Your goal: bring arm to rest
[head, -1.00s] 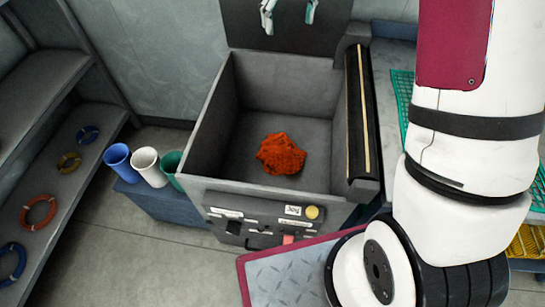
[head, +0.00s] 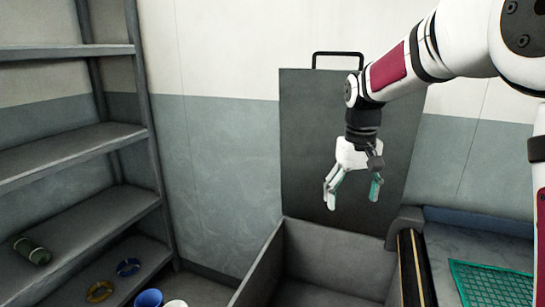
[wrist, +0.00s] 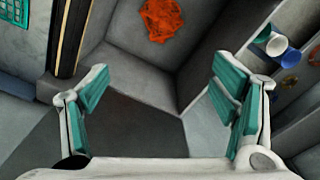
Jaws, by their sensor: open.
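My gripper (head: 352,192) hangs in front of the dark upright lid in the head view, with its fingers pointing down. It is open and empty, and its spread teal-padded fingers also show in the wrist view (wrist: 165,105). An orange net bundle (wrist: 161,19) lies inside the grey bin, apart from the fingers, at the top of the wrist view. The bundle is out of the head view now.
The dark lid (head: 300,150) stands upright behind the bin. Grey shelves (head: 80,225) stand at left, with a green roll (head: 31,250) and coiled rings. A blue cup (head: 149,298) and a white cup (head: 175,303) are beside the bin. A teal mesh (head: 490,284) lies at right.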

